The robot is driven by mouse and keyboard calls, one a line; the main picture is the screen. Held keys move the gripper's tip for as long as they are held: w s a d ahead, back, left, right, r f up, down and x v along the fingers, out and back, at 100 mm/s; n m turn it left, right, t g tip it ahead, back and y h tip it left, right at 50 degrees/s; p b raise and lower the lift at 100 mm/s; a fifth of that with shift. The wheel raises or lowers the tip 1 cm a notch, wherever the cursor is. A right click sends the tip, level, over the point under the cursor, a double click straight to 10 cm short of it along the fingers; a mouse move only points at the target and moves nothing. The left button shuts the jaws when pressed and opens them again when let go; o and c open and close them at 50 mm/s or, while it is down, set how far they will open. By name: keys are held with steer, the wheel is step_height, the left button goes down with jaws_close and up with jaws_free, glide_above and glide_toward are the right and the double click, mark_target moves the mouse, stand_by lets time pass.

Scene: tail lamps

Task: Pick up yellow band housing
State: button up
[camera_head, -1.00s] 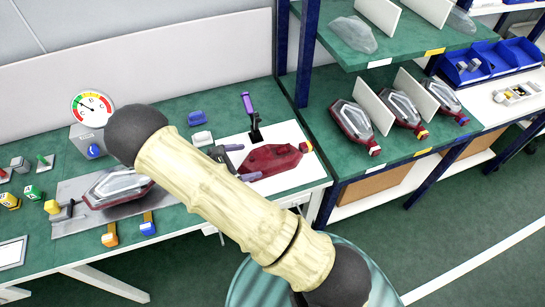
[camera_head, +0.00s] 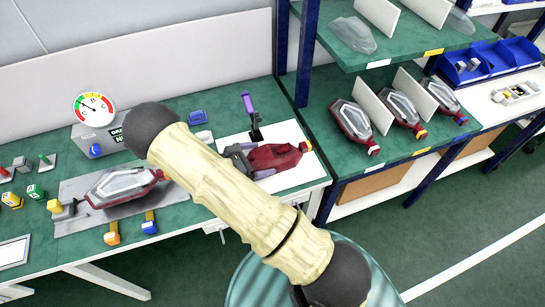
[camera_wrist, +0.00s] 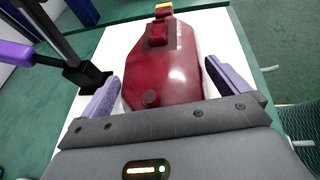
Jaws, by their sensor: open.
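The yellow band housing (camera_head: 275,156) is a dark red, rounded shell lying on a white board, with a yellow band (camera_head: 303,146) at its narrow right end. In the wrist view the housing (camera_wrist: 172,70) fills the middle, its yellow-banded end at the top. My gripper (camera_wrist: 163,78) is open, with one purple-grey finger on each side of the housing's near, wide part. Whether the fingers touch it cannot be told. In the head view my gripper (camera_head: 250,161) is at the housing's left end, partly hidden by my arm.
A purple-handled clamp (camera_head: 251,115) stands on the board behind the housing, and close to my left finger in the wrist view (camera_wrist: 78,70). Another red lamp with a clear lens (camera_head: 122,184) sits on a grey plate at left. More lamps (camera_head: 403,115) stand on the right shelf.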

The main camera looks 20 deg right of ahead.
steer(key=c, duration=0.7)
steer(key=shift+r, duration=0.1)
step_height(320, 180, up, 18)
steer(key=shift+f+b, duration=0.1)
steer(key=shift+b, duration=0.2)
stand_by(0.5)
